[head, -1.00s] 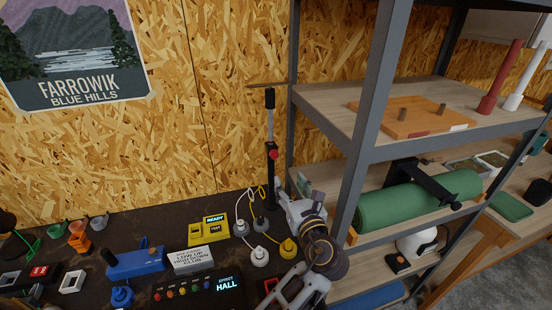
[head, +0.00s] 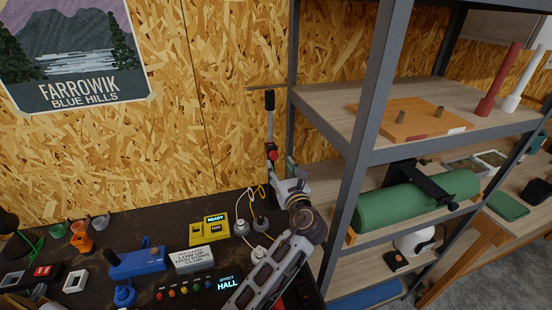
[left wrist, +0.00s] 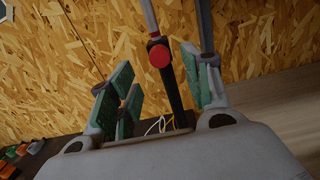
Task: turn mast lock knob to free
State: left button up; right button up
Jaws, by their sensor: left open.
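The mast (head: 270,118) stands upright at the back of the dark bench, a black post with a grey upper tube. Its red lock knob (head: 272,155) is partway up the post. In the left wrist view the round red knob (left wrist: 159,55) faces me, between and beyond my open fingers. My left gripper (head: 281,172) is just below the knob in the head view, its green-padded fingers (left wrist: 158,86) spread on both sides of the post. It does not visibly touch the knob. The knob's marking cannot be read. My right gripper is not in view.
A grey metal shelf (head: 362,130) with a green roll (head: 410,200) stands close on the right. A yellow tester (head: 209,229), a white sign block (head: 191,260) and a looped cable (head: 251,205) are on the bench. The chipboard wall (head: 225,100) is behind the mast.

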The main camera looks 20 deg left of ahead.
aim_at(275, 158)
pick_arm(q)
jog(key=shift+p+x, duration=0.45)
jog(key=shift+x, duration=2.15)
jog(key=c, duration=1)
jog(key=shift+c, duration=0.2)
jog(key=shift+n, duration=1.6)
jog(key=shift+n+b, duration=0.85)
jog(key=shift+n, duration=1.05)
